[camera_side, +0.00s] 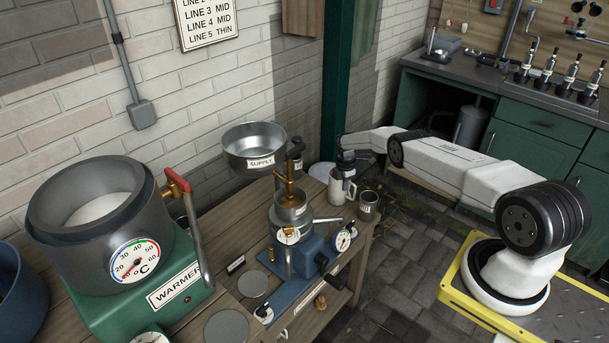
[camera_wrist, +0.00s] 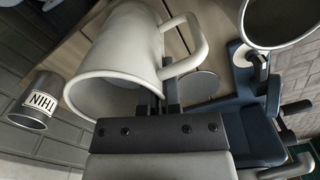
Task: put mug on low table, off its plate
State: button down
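The mug (camera_side: 338,189) is a pale, cream-white cup with a handle, upright at the far end of the wooden bench in the side view. In the wrist view the mug (camera_wrist: 120,55) fills the upper left, its open rim toward the camera. My gripper (camera_side: 345,160) is right above the mug. In the wrist view its dark fingers (camera_wrist: 161,92) are close together at the handle and appear shut on it; the tips are partly hidden. A grey round plate (camera_wrist: 199,86) lies beyond the handle. I cannot tell whether the mug's base touches anything.
A small metal cup labelled THIN (camera_wrist: 38,100) stands beside the mug; it also shows in the side view (camera_side: 367,204). A blue device with a metal pot (camera_side: 291,215) and a dial stands close by. A supply bowl (camera_side: 253,143) is behind. The green warmer (camera_side: 140,290) occupies the near left.

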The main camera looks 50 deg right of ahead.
jog(key=c, duration=0.8)
grip_release()
jog(key=shift+f, duration=0.1)
jog(key=shift+r, duration=0.2)
jog(key=shift+a+r, duration=0.15)
jog(key=shift+r, duration=5.8)
